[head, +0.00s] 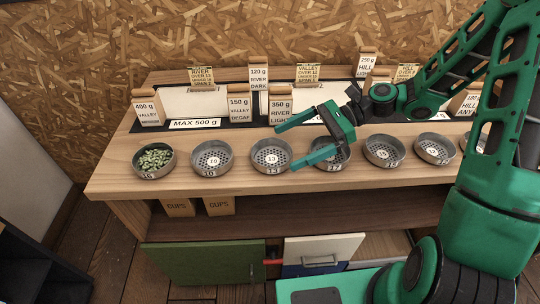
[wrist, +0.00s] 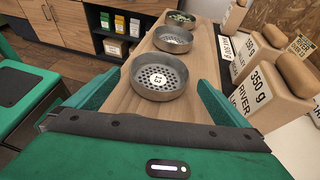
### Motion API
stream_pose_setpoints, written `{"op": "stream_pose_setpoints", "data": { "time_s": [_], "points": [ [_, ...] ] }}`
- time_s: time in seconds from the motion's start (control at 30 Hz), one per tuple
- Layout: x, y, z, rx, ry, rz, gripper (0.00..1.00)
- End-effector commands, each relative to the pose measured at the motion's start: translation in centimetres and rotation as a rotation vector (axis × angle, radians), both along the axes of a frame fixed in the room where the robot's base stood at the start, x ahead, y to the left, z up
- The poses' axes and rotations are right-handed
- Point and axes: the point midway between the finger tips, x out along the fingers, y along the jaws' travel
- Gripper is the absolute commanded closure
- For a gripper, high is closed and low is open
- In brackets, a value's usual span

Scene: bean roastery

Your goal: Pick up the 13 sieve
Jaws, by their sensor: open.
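The 13 sieve (head: 271,157) is a round grey metal dish with a perforated bottom and a white label, standing flat on the wooden counter. My gripper (head: 288,147) is open and empty, reaching in from the right at the sieve's right side. In the wrist view the 13 sieve (wrist: 160,80) lies ahead, between the lines of the two green fingers, with a finger to either side. I cannot tell whether the fingertips overlap its rim; no contact shows.
The 10 sieve (head: 212,158) stands just left, then a sieve holding green beans (head: 155,158). A sieve (head: 330,158) sits partly hidden under my gripper; the 15 sieve (head: 384,152) is further right. The 350 g bag (head: 280,107) stands close behind. The counter's front strip is clear.

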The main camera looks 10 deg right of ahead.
Motion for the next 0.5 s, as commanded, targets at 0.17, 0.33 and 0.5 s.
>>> {"op": "stream_pose_setpoints", "data": {
  "time_s": [0.17,0.33,0.5],
  "points": [
    [-0.4,2.3,-1.2,0.002,0.003,0.003,0.0],
    [-0.5,3.3,-1.7,0.0,0.001,0.001,0.0],
    [-0.5,3.4,-1.7,0.0,0.001,0.0,0.0]
  ]
}}
